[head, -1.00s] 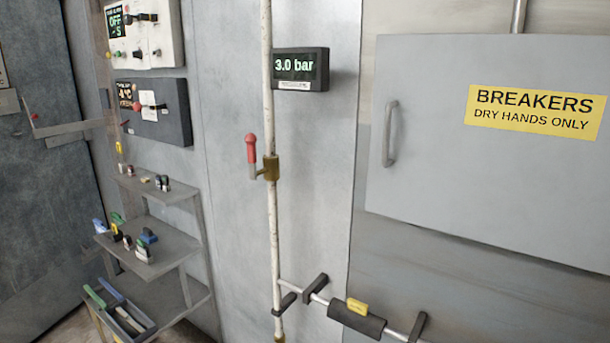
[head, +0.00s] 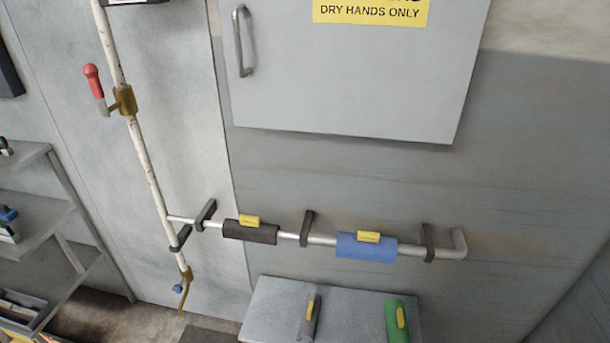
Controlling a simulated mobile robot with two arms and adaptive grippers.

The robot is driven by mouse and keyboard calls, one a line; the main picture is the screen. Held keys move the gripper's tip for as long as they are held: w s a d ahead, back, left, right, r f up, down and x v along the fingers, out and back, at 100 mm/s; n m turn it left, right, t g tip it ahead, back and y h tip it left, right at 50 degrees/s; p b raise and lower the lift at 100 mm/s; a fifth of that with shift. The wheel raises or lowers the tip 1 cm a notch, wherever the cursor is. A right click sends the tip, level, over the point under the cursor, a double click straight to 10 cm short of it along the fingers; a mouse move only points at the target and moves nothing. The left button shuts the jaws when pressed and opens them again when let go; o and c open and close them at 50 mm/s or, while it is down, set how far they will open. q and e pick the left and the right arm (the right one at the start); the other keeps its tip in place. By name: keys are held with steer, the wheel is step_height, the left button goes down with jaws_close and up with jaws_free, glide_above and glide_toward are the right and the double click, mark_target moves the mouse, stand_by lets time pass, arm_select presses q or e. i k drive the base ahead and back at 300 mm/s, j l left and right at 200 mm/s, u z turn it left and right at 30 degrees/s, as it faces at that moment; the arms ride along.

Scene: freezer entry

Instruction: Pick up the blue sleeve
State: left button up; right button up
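The blue sleeve (head: 366,247) is around the right part of a horizontal white pipe, between two dark brackets, with a yellow tag (head: 369,236) on top. A black sleeve (head: 250,232), also with a yellow tag, is on the same pipe to its left. Neither of my grippers is in view.
A grey bench (head: 262,306) below the pipe holds a grey sleeve (head: 309,318) and a green sleeve (head: 397,320). A vertical pipe with a red-handled valve (head: 93,82) runs at left. A breaker cabinet (head: 345,75) hangs above. Shelves (head: 45,215) stand at far left.

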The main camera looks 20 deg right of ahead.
mark_target(365, 246)
steer(key=z, duration=1.15)
